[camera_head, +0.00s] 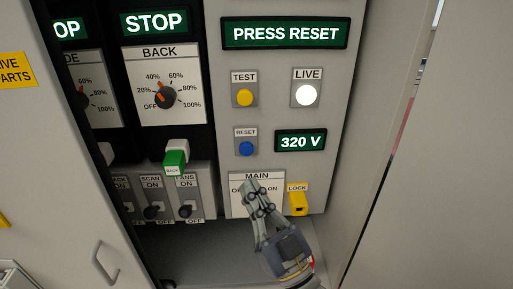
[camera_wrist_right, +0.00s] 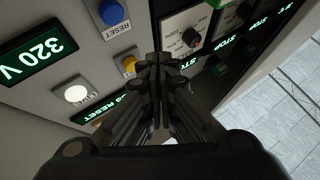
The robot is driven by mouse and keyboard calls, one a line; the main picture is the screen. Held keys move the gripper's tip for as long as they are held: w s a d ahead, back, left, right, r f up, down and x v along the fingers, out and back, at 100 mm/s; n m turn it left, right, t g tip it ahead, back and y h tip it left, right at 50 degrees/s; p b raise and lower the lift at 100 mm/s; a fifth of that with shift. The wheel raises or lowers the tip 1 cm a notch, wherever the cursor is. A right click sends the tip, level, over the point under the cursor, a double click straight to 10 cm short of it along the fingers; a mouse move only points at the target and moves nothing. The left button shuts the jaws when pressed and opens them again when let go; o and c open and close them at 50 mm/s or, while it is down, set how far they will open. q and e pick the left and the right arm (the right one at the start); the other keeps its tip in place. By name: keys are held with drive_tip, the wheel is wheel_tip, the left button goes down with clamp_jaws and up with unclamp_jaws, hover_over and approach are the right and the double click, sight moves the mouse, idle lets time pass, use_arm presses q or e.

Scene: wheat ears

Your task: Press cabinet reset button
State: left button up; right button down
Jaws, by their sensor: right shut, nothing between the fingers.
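The blue RESET button (camera_head: 246,148) sits on a grey plate in the cabinet's right panel, below the yellow TEST button (camera_head: 245,97). The blue button also shows in the right wrist view (camera_wrist_right: 111,12), at the top left. My right gripper (camera_head: 255,186) is shut and empty. In the head view it overlaps the MAIN switch plate, below the blue button. In the wrist view its fingertips (camera_wrist_right: 160,58) lie below and right of the blue button. Whether it touches the panel cannot be told. The display above reads PRESS RESET (camera_head: 286,33). My left gripper is out of view.
A white LIVE lamp (camera_head: 306,95) and a 320 V display (camera_head: 300,141) are beside the buttons. A yellow LOCK piece (camera_head: 298,204) is right of the MAIN plate (camera_head: 240,203). Knobs and toggles fill the left panels. An open door (camera_head: 420,180) stands at the right.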

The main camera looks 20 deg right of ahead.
sight(246, 149)
drive_tip(key=shift+s+r, duration=0.25)
drive_tip(key=shift+r, duration=0.4)
drive_tip(key=w+d+b, duration=0.1)
drive_tip(key=w+d, duration=0.1)
drive_tip(key=w, duration=0.6)
drive_tip(key=shift+w+d, duration=0.25)
drive_tip(key=shift+w, duration=0.05)
drive_tip(key=shift+w, duration=0.1)
idle(1.1)
drive_tip(key=shift+w+d, duration=0.1)
drive_tip(key=shift+w, duration=0.2)
